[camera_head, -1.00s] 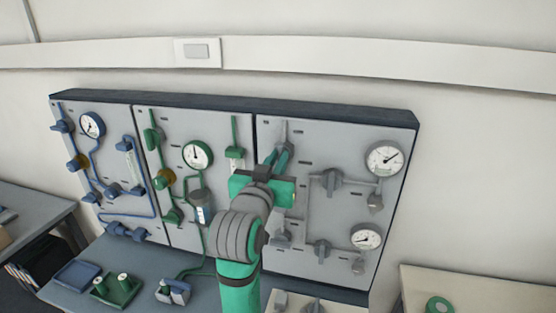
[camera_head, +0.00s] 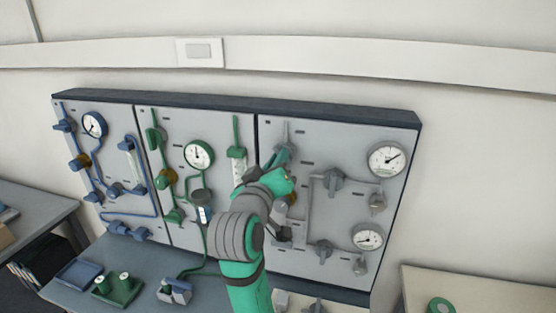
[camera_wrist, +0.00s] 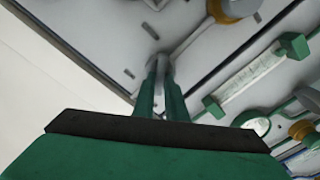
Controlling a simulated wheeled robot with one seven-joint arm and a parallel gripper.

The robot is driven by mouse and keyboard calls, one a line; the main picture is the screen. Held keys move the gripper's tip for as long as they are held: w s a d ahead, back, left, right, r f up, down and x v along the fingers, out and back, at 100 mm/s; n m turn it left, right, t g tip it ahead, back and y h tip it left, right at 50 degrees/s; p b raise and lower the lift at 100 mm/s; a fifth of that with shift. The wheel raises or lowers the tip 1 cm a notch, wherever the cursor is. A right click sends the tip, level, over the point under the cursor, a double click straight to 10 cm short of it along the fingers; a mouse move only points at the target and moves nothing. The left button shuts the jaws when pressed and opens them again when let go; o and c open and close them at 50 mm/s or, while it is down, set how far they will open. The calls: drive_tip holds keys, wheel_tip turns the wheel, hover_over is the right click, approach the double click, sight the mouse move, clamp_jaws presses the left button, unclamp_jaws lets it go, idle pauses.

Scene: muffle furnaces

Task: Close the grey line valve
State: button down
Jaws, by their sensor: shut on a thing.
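The grey line valve (camera_wrist: 163,66) is at the upper left of the right-hand grey panel, on a thin grey pipe. My gripper (camera_head: 281,152) reaches it from the front and covers most of it in the head view. In the wrist view my gripper's two green fingers (camera_wrist: 160,88) are shut on the valve's grey handle, at their tips. The handle's exact angle is mostly hidden by the fingers.
More grey valves (camera_head: 334,180) and two gauges (camera_head: 386,160) are on the right of the same panel. A green-line panel with a gauge (camera_head: 198,154) and a blue-line panel (camera_head: 93,124) stand to the left. Trays (camera_head: 118,288) lie on the bench below.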

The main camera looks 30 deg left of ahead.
drive_tip(key=shift+s+a+f+n, duration=0.1)
drive_tip(key=shift+f+n, duration=0.05)
drive_tip(key=shift+n, duration=2.55)
drive_tip(key=shift+a+f+n, duration=0.1)
drive_tip(key=shift+f+n, duration=0.05)
drive_tip(key=shift+n, duration=2.55)
drive_tip(key=c, duration=1.8)
unclamp_jaws()
drive_tip(key=v, duration=1)
drive_tip(key=shift+s, duration=0.3)
drive_tip(key=shift+s+d, duration=0.1)
